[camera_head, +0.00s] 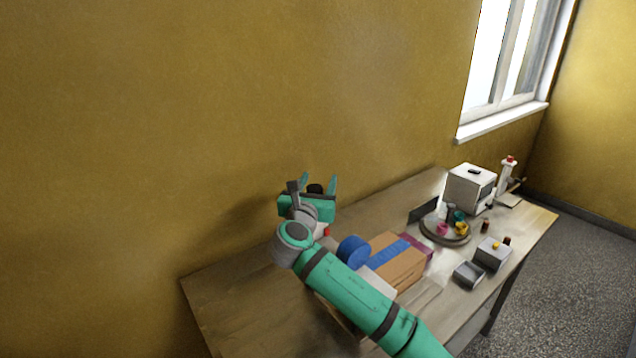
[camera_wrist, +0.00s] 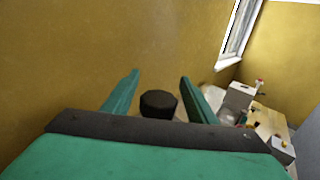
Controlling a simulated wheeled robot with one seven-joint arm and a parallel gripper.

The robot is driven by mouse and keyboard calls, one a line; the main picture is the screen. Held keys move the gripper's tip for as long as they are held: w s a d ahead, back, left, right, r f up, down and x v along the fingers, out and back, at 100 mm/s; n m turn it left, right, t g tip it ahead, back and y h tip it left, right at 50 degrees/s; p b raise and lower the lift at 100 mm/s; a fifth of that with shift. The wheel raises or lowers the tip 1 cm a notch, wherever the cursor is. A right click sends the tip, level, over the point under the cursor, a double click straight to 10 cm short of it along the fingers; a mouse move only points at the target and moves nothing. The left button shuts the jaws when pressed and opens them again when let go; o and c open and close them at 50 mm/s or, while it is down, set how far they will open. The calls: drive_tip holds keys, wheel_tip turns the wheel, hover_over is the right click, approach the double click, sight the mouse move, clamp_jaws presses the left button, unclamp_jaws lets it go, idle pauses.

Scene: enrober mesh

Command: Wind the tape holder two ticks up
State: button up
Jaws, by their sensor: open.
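My gripper (camera_head: 318,180) is at the back left of the table, in front of the yellow wall. Its two teal fingers are apart in the wrist view (camera_wrist: 160,85). A dark round knob-like piece (camera_wrist: 158,104) shows between the fingers; it also shows in the head view (camera_head: 315,189). I cannot tell whether the fingers touch it or what it is fixed to. A blue round roll (camera_head: 353,250), perhaps the tape, is beside a brown box (camera_head: 405,270) with a blue stripe. I cannot make out which part is the tape holder; my arm hides part of this area.
A round grey tray (camera_head: 428,233) with small coloured pieces stands on the wooden table (camera_head: 225,300). Beyond it are a white box-shaped machine (camera_head: 468,187) and a white post with a red top (camera_head: 506,172). Two grey boxes (camera_head: 492,255) (camera_head: 468,275) stand at the front right. The table's left end looks bare.

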drive_tip(key=c, duration=1.1)
drive_tip(key=shift+o, duration=0.2)
drive_tip(key=shift+y, duration=0.3)
